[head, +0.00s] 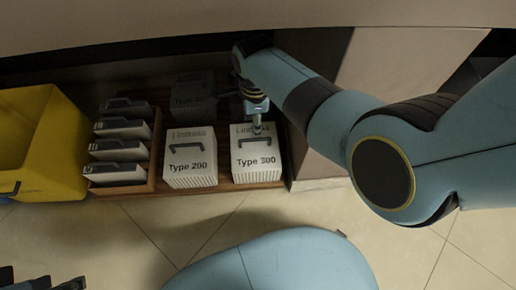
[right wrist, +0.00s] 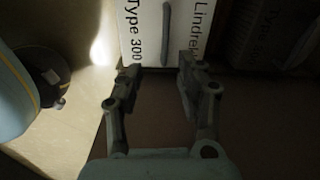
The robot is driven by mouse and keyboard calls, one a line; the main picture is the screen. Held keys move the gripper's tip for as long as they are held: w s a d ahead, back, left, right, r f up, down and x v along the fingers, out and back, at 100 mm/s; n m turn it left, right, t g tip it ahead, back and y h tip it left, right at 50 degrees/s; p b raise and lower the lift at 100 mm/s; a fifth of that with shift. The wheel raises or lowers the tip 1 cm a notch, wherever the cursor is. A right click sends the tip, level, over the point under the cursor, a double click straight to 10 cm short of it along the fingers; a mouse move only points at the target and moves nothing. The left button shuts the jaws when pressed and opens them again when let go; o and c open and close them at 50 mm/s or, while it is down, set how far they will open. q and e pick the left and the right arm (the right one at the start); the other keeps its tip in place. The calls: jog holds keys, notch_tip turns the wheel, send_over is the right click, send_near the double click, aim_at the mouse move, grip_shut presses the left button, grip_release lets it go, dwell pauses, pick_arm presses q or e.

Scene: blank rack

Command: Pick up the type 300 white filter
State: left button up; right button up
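The type 300 white filter (head: 257,167) is a white ribbed box with a dark handle on top, standing at the right end of the low rack shelf. Its printed top also shows in the right wrist view (right wrist: 150,40), with the handle running lengthwise. My right gripper (head: 257,130) is over the rear part of this filter. In the right wrist view my right gripper (right wrist: 160,68) is open and empty, its fingertips apart at the box's near edge, the handle beyond them. Dark parts at the head view's bottom left corner may be my left gripper; its state is unclear.
A type 200 white filter (head: 190,167) stands close on the left. A shaded filter (head: 193,97) stands behind it. A rack side panel (head: 318,160) stands close on the right.

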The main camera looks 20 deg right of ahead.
jog(key=m+b, duration=0.1)
jog(key=b, duration=0.4)
send_over(254, 141)
jog(key=shift+w+f, duration=0.1)
jog(key=shift+f, duration=2.65)
jog(key=shift+f+b, duration=0.7)
jog(key=shift+f, duration=0.1)
pick_arm(q)
jog(key=w+d+f+t+b, duration=0.2)
jog(key=w+f+t, duration=0.1)
jog(key=f+t, duration=0.45)
pick_arm(e)
jog(key=shift+d+f, duration=0.2)
jog(key=shift+f, duration=0.6)
jog(key=shift+f+b, duration=0.75)
jog(key=shift+f, duration=0.2)
jog(key=shift+w, duration=0.1)
pick_arm(q)
jog(key=w+r+t+h, duration=0.1)
jog(key=w+r+t, duration=0.2)
jog(key=r+t, duration=0.1)
jog(key=shift+w+d+r+m, duration=0.15)
jog(key=shift+w+r+m, duration=0.15)
jog(key=shift+r, duration=0.45)
pick_arm(e)
grip_shut()
